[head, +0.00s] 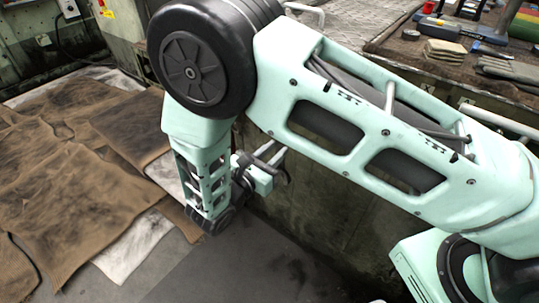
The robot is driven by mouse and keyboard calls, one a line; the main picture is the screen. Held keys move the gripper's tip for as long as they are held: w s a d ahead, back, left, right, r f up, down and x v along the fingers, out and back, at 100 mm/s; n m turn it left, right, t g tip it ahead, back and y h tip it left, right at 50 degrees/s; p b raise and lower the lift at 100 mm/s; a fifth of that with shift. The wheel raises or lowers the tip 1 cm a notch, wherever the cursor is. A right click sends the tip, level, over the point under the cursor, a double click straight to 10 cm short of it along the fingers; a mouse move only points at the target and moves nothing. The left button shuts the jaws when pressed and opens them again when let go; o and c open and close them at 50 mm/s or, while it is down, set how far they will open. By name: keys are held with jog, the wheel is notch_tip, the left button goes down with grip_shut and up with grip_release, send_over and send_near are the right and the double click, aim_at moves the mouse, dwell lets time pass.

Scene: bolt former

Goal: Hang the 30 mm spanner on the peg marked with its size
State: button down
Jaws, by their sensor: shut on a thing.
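My gripper (264,172) shows small and partly hidden below my forearm, left of the middle of the head view. It is held in front of the dark side of a bench, above the floor. It is shut on a dark grey metal piece that looks like the spanner (282,166); only a short part shows, and no size mark can be read. My upper arm crosses the view and covers much of the area behind it. No peg and no size label show.
A bench (400,57) at the upper right carries tools, a stack of tan pads (444,51) and grey gloves (505,70). Brown, stained sheets (75,160) cover the floor at left. Dark grey floor (235,265) lies clear at the bottom. A machine side (122,25) stands at the upper left.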

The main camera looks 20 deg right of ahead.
aim_at(280, 147)
jog(key=shift+x, duration=2.05)
jog(key=shift+w+d, duration=0.15)
jog(key=shift+d, duration=0.1)
jog(key=shift+w+d, duration=0.2)
jog(key=shift+d, duration=0.05)
jog(key=shift+w+d, duration=0.2)
jog(key=shift+d, duration=0.05)
jog(key=shift+w+d, duration=0.2)
jog(key=shift+d, duration=0.1)
jog(key=shift+w+d+p, duration=0.35)
jog(key=shift+d, duration=0.15)
jog(key=shift+f, duration=0.2)
dwell(0.9)
